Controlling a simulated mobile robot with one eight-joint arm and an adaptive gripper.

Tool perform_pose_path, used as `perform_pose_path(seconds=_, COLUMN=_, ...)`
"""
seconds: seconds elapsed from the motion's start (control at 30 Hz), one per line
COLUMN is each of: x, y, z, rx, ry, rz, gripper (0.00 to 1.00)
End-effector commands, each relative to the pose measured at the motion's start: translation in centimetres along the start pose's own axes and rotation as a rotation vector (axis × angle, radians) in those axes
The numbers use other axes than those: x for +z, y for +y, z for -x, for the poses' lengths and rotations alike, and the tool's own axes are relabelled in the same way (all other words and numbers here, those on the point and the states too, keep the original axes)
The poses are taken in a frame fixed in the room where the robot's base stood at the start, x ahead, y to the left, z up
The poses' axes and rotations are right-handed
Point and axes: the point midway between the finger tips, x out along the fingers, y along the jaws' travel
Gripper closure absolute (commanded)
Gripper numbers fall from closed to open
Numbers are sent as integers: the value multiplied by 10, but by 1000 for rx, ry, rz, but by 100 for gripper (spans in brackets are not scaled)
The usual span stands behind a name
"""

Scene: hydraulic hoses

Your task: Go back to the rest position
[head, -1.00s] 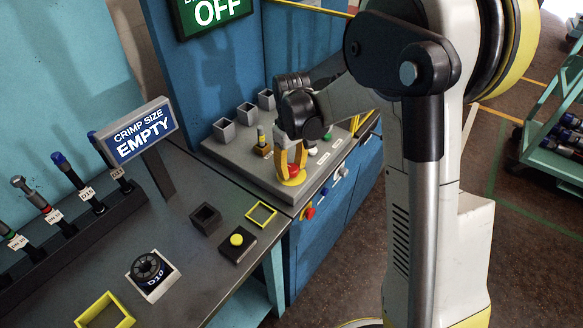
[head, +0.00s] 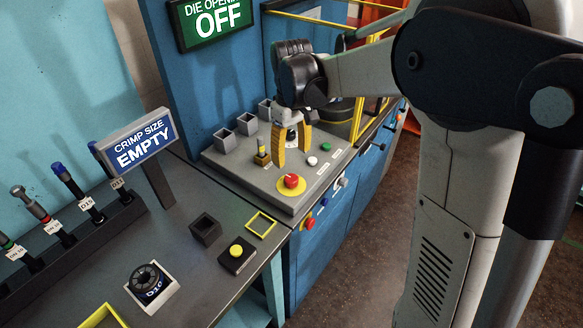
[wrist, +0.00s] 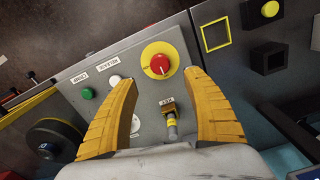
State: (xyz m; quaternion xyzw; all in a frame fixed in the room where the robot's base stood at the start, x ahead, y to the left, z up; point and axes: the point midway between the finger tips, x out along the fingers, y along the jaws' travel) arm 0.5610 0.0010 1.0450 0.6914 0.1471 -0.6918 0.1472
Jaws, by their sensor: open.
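My gripper (head: 292,148) is open and empty, with its two yellow fingers pointing down over the grey control panel (head: 262,185). In the wrist view the gripper (wrist: 165,95) has its fingers spread wide. The red emergency button (head: 291,182) on its yellow ring lies just in front of the fingers and shows beyond the fingertips in the wrist view (wrist: 160,64). A small key switch (wrist: 170,115) with a yellow tag shows between the fingers. The fingers appear apart from the button.
A green button (head: 326,146) and a white button (head: 312,161) sit right of the fingers. Square grey holders (head: 223,139) line the panel's back. A "CRIMP SIZE EMPTY" sign (head: 140,140) and a D10 die (head: 148,282) stand on the left bench. Yellow frame bars (head: 360,115) stand behind the panel.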

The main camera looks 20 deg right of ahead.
Motion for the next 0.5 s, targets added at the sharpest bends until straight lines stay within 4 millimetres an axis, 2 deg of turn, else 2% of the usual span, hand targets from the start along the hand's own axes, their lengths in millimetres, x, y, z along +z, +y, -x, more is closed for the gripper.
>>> perform_pose_path(seconds=0.1, x=0, y=0, z=16, rx=0, ry=0, rz=0, gripper=41)
perform_pose_path(seconds=0.2, x=0, y=0, z=22, rx=0, ry=0, rz=0, gripper=41)
perform_pose_path(seconds=0.5, x=0, y=0, z=23, rx=0, ry=0, rz=0, gripper=41)
